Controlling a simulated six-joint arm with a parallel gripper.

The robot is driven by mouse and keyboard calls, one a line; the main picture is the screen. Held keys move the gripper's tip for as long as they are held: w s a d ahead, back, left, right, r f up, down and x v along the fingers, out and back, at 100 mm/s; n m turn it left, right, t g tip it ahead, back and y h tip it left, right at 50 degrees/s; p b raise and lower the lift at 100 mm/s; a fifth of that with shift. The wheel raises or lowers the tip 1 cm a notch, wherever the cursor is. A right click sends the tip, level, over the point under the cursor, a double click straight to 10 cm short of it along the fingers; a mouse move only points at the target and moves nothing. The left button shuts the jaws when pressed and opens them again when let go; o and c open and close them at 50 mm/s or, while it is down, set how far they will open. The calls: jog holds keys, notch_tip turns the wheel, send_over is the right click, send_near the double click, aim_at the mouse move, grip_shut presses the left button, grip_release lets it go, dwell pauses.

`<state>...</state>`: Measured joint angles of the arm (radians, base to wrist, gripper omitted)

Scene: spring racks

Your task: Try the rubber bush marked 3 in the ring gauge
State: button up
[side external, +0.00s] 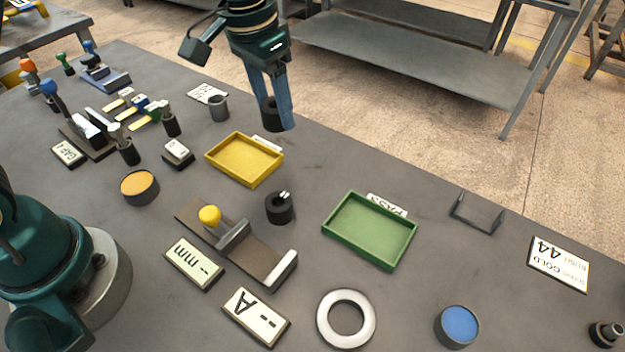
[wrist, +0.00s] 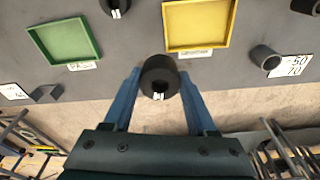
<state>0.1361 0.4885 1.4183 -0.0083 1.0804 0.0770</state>
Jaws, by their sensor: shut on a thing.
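My gripper (side external: 277,122) is shut on a black rubber bush (side external: 271,108), holding it upright near the far edge of the bench. In the wrist view the bush (wrist: 160,72) sits between the two blue fingers, with a white mark too small to read. A second black bush (side external: 279,211) with a white mark stands on the bench between the yellow and green trays. A thick pale ring (side external: 324,326) lies flat at the front, apart from the gripper; it looks like a ring gauge. A grey open tube (side external: 218,112) stands left of the gripper, by a number card.
A yellow tray (side external: 210,153) and a green tray (side external: 328,230), labelled PASS, lie empty. A measuring fixture with a yellow knob (side external: 209,216), an orange-topped tin (side external: 139,187) and a blue-topped tin (side external: 457,326) stand nearby. Several tools crowd the left.

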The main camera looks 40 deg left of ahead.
jog(key=s+d+f+m+g, duration=0.1)
jog(key=s+d+f+m, duration=0.1)
jog(key=s+d+m, duration=0.55)
jog(key=s+d+f+m, duration=0.2)
jog(key=s+d, duration=0.6)
jog(key=d, duration=0.7)
jog(key=shift+h, duration=0.4)
jog(key=shift+s+d+f, duration=0.1)
jog(key=shift+f, duration=1.05)
jog(key=shift+d+f, duration=0.1)
jog(key=shift+f, duration=1)
jog(key=shift+f, duration=0.2)
jog(key=o, duration=1.5)
jog(key=shift+c, duration=0.2)
jog(key=r, duration=0.5)
jog(key=shift+s+a, duration=0.2)
jog(key=shift+a, duration=0.1)
